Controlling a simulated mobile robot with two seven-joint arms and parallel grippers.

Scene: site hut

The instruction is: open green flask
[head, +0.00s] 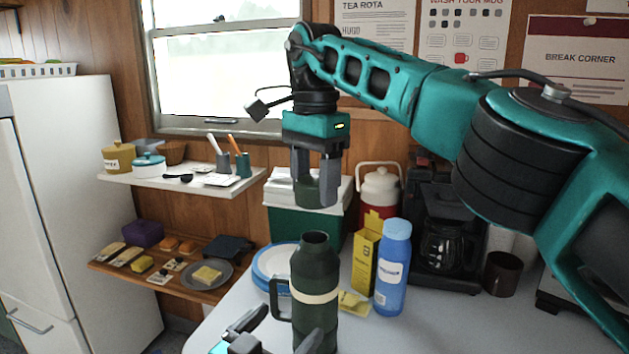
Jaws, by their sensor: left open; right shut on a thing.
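The green flask (315,292) stands upright at the front of the grey table, with a cream band around it and a handle on its left. Its narrower neck is uncovered at the top. My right gripper (316,190) points down above the flask, apart from it, and is shut on a dark lid (323,192), partly hidden by the fingers. My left gripper (279,336) is open low at the bottom edge, by the flask's lower body. The flask's base is hidden.
A coffee maker (446,240), brown mug (501,273), red-and-white jug (379,195) and green cooler (284,222) are further back. The table's front right is clear.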

